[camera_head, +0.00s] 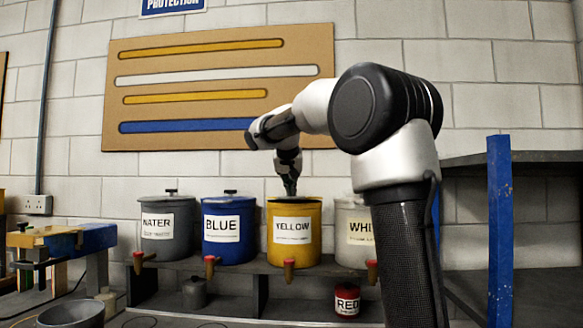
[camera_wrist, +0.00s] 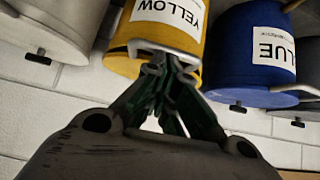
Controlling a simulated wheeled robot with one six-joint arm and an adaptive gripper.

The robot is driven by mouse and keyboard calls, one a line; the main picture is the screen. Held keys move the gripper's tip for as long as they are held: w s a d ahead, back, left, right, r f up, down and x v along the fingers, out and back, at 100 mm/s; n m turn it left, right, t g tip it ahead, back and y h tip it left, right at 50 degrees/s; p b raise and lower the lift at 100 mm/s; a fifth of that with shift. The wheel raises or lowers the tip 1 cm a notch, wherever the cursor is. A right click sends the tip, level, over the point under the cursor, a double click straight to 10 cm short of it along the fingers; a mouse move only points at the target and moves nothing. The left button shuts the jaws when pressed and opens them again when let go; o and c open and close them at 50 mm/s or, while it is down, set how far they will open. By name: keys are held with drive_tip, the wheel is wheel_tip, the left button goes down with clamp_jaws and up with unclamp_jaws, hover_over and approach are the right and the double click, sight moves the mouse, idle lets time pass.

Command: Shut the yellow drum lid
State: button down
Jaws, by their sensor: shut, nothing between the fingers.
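The yellow drum (camera_head: 313,249) stands on a shelf among other drums, its YELLOW label facing out. My gripper (camera_head: 289,186) points down at the top of this drum, near its rim. In the wrist view, the yellow drum (camera_wrist: 191,23) is upside down in the picture, and my gripper (camera_wrist: 165,68) is shut and empty, with its tips against or very near the drum's top edge. My fingers hide part of the top. I cannot tell how far the lid stands open or whether the fingertips touch it.
The blue drum (camera_head: 229,249) and the grey water drum (camera_head: 168,250) stand to the left, lids on. The white drum (camera_head: 350,250) is close on the right, partly behind my arm. A blue post (camera_head: 499,230) rises at the right. Red-handled taps jut out in front.

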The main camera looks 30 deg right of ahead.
wheel_tip(320, 180, down, 2)
drive_tip(key=shift+s+a+f, duration=0.1)
drive_tip(key=shift+s+a, duration=0.05)
drive_tip(key=v, duration=1.2)
drive_tip(key=s+a+f+n+g+y, duration=0.1)
drive_tip(key=s+f+n, duration=0.2)
drive_tip(key=f, duration=0.4)
drive_tip(key=s+a+f+n+g+y, duration=0.1)
drive_tip(key=s+a+f+n, duration=0.15)
drive_tip(key=f, duration=0.45)
drive_tip(key=s+f+y, duration=0.1)
drive_tip(key=s+f, duration=0.7)
drive_tip(key=s, duration=0.4)
drive_tip(key=s+f+n+g+y, duration=0.1)
drive_tip(key=s+f+y, duration=0.1)
drive_tip(key=s+f, duration=0.7)
drive_tip(key=s, duration=0.4)
drive_tip(key=shift+f, duration=0.15)
